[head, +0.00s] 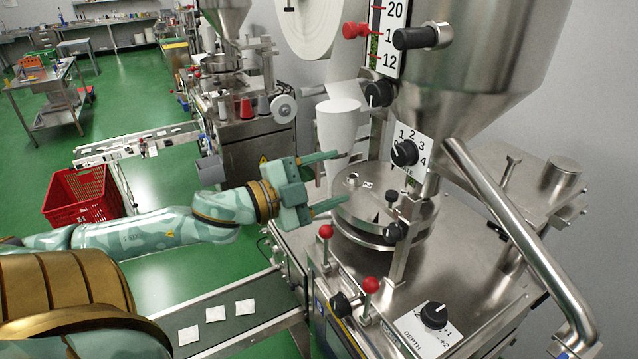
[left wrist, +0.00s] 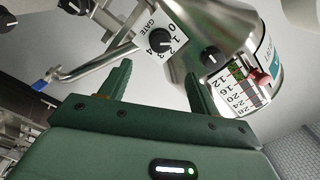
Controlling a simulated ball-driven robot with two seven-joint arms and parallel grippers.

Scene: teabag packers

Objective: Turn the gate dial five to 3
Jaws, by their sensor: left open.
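The gate dial (head: 404,152) is a black knob on a white numbered plate on the nearest filling machine, below its steel hopper. It also shows in the left wrist view (left wrist: 160,38), beside the word GATE and the numbers. I cannot tell exactly which number its mark points to. My left gripper (head: 341,178) is open and empty, left of the dial and apart from it, its fingers pointing right. In the left wrist view the fingers (left wrist: 158,72) stand apart with the dial beyond them. My right gripper is in neither view.
Below the gripper are a round steel plate (head: 365,200), red-topped levers (head: 326,232) and a depth knob (head: 434,315). A slanted steel tube (head: 515,235) runs right of the dial. A black knob (head: 379,94) sits above it. A conveyor (head: 270,292) carries white teabags at lower left.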

